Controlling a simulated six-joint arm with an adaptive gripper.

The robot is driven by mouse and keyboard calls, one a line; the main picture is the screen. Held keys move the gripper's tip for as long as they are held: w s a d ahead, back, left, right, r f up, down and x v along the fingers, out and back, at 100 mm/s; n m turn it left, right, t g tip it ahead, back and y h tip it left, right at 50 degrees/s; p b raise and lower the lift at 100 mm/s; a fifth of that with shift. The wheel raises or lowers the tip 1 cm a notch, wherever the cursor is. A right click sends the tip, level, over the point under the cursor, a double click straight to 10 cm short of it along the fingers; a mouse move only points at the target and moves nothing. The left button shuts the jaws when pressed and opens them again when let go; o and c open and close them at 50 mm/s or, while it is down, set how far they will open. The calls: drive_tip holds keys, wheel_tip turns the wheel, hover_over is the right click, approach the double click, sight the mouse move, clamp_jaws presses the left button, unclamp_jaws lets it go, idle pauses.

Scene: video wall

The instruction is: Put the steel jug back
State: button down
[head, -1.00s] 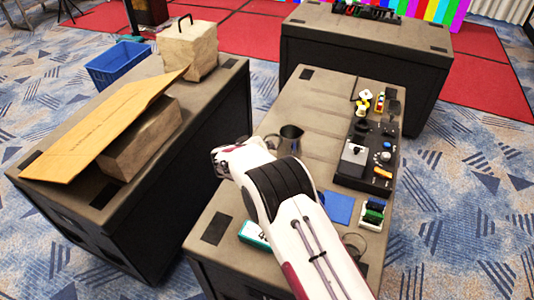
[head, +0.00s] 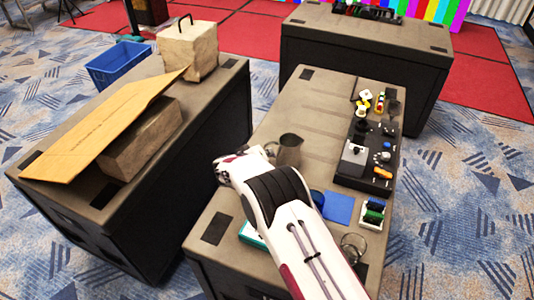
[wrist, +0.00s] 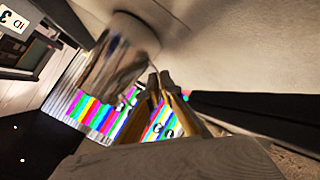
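The steel jug (head: 289,150) is above or on the near case top in the head view, just right of my gripper's end of the arm, with its handle side toward my arm. I cannot tell whether its base touches the case. In the wrist view the shiny jug (wrist: 112,58) is large at upper left, beside my gripper (wrist: 160,80). The two fingertips are close together at the jug's handle side and look shut on the thin handle, though the contact is hard to see.
The near case top (head: 310,95) is clear at its far left. A black control panel (head: 368,155), a blue pad (head: 338,207) and a rack of coloured items (head: 374,213) lie at its right. A left case bears a cardboard sheet (head: 100,125) and a stone-like block (head: 188,50).

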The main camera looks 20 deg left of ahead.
drive_tip(key=c, duration=2.3)
unclamp_jaws()
drive_tip(key=shift+f, duration=0.1)
drive_tip(key=shift+s+r, duration=0.3)
drive_tip(key=shift+v, duration=5.7)
